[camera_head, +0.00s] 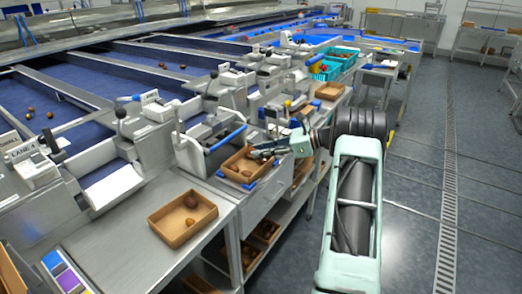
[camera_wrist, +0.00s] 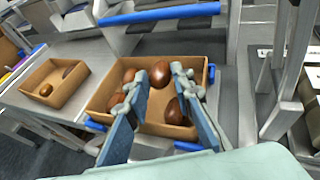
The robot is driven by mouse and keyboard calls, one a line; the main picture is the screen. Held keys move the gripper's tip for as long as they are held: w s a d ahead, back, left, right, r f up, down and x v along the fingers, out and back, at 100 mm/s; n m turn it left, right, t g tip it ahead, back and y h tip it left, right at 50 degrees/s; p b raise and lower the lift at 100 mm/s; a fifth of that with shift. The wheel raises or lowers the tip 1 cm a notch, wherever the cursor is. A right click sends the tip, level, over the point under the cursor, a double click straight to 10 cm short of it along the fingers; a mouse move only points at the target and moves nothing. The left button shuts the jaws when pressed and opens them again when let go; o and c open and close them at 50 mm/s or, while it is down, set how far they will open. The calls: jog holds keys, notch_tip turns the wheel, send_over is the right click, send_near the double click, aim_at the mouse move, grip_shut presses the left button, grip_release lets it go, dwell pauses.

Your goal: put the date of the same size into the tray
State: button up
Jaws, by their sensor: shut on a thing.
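My gripper (camera_head: 263,154) reaches into a wooden tray (camera_head: 228,175) on the steel bench. In the wrist view my gripper (camera_wrist: 158,76) has its fingertips either side of a brown date (camera_wrist: 160,74) and is shut on it. This date is at the far side of the same tray (camera_wrist: 99,100). Other dates lie in that tray: one reddish date (camera_wrist: 174,111) by the right finger and more by the left finger (camera_wrist: 117,100). The fingers partly hide them. A second wooden tray (camera_head: 160,229) in front holds two dates, one larger (camera_head: 191,201) and one smaller (camera_head: 190,222).
Blue-handled lane equipment (camera_head: 228,138) stands just behind the tray. Another wooden tray (camera_head: 330,91) and teal crates (camera_head: 325,70) stand farther along. Trays with dates sit on the shelf below (camera_head: 267,231). The grey floor at right is open.

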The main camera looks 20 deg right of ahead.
jog(key=shift+f+b, duration=0.55)
jog(key=shift+f, duration=0.6)
dwell(0.4)
jog(key=o, duration=0.9)
